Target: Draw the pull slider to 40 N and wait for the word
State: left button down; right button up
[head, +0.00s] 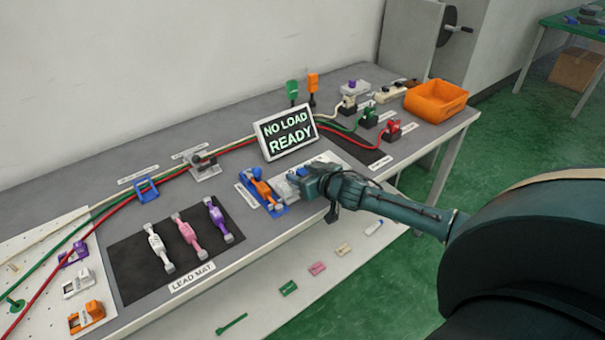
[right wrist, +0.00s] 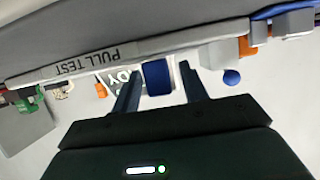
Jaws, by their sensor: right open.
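The pull tester is a pale plate (head: 329,158) near the front edge of the bench, partly hidden by my right gripper. Its label "PULL TEST" (right wrist: 86,63) shows upside down in the right wrist view. A blue block (right wrist: 157,76), seemingly the slider's grip, lies between my right gripper's fingers (right wrist: 159,88). The fingers are open, with a gap visible on each side of the block. In the head view the right gripper (head: 315,182) is over the tester. A display (head: 288,133) behind it reads "NO LOAD READY". My left gripper is not in view.
A blue and orange lever fixture (head: 262,191) stands just left of the tester. A dark lead mat (head: 140,277) holds white, pink and purple leads. An orange bin (head: 436,101) is at the far right. Cables run along the back of the bench.

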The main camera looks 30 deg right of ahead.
jog(key=shift+c, duration=0.5)
jog(key=c, duration=0.7)
jog(key=shift+w+d+p, duration=0.1)
jog(key=shift+d+p, duration=0.25)
jog(key=shift+d, duration=1.3)
jog(key=shift+c, duration=0.2)
jog(key=o, duration=0.8)
jog(key=shift+o, duration=0.2)
jog(key=a+v, duration=0.1)
jog(key=v, duration=1.2)
jog(key=shift+d+p, duration=0.45)
jog(key=shift+d, duration=0.05)
jog(key=shift+a, duration=0.1)
jog(key=s+a+f+g, duration=0.1)
jog(key=s+a+f, duration=0.2)
jog(key=s+a, duration=0.2)
jog(key=s+a+f+n+g+y+p, duration=0.1)
jog(key=s+a+f, duration=0.2)
jog(key=a, duration=0.8)
jog(key=s+a+f+n+y, duration=0.1)
jog(key=s+a+f, duration=0.3)
jog(key=s+a, duration=0.3)
jog(key=shift+s+a+g, duration=0.4)
jog(key=shift+a, duration=0.7)
